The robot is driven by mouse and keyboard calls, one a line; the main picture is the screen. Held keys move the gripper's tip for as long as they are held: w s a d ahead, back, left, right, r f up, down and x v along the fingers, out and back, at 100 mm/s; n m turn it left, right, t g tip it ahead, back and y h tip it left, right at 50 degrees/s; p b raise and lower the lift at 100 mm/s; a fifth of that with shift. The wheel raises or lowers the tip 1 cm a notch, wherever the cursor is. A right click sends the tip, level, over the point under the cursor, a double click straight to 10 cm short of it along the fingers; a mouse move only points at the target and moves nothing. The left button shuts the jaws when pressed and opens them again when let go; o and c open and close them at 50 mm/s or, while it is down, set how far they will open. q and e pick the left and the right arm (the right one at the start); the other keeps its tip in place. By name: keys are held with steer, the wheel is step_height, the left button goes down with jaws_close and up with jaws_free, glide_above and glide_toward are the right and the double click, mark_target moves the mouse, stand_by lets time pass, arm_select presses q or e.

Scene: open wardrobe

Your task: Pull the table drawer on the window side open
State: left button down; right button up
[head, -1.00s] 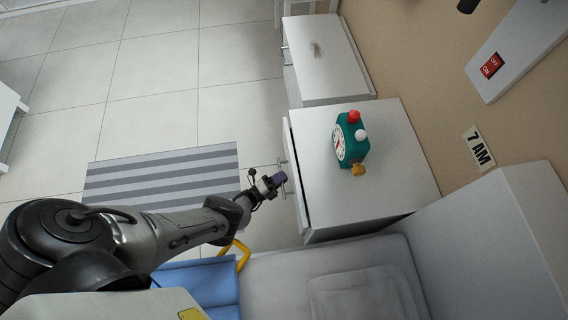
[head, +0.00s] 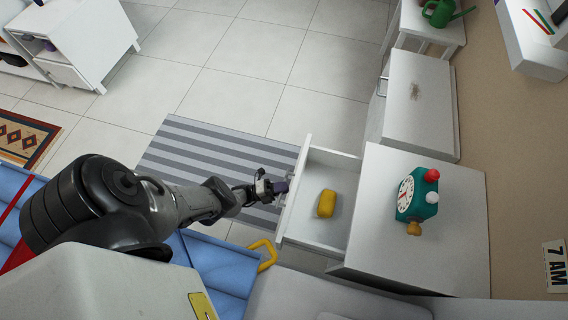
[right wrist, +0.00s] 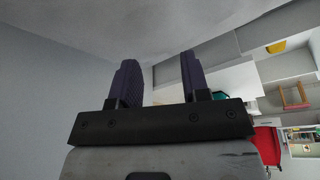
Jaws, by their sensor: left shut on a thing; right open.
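The white table (head: 462,225) with the teal alarm clock (head: 412,196) on top has its drawer (head: 318,157) pulled well out to the left in the head view. A yellow object (head: 327,203) lies inside the drawer. My left gripper (head: 281,187) is at the drawer's front and is shut on its handle, which is mostly hidden by the fingers. My right gripper (right wrist: 163,82) shows in the right wrist view, open and with nothing between its fingers.
A second white cabinet (head: 425,100) stands beyond the table, with a green watering can (head: 440,12) on a stand behind it. A striped rug (head: 190,150) lies under my left arm. A yellow loop (head: 264,255) sits close to the drawer's near corner.

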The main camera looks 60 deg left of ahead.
arm_select(q)
steer(key=shift+s+a, duration=0.5)
arm_select(e)
steer(key=shift+w+a+f, duration=0.1)
steer(key=shift+w+a, duration=0.1)
steer(key=shift+a, duration=0.1)
arm_select(q)
steer(key=c, duration=1.2)
jaws_free()
arm_select(e)
steer(key=shift+f+b, duration=0.95)
steer(key=shift+b, duration=0.05)
steer(key=shift+f, duration=0.15)
arm_select(q)
steer(key=v, duration=1.3)
steer(key=shift+s+a, duration=0.25)
steer(key=shift+s, duration=0.1)
steer(key=shift+r, duration=0.15)
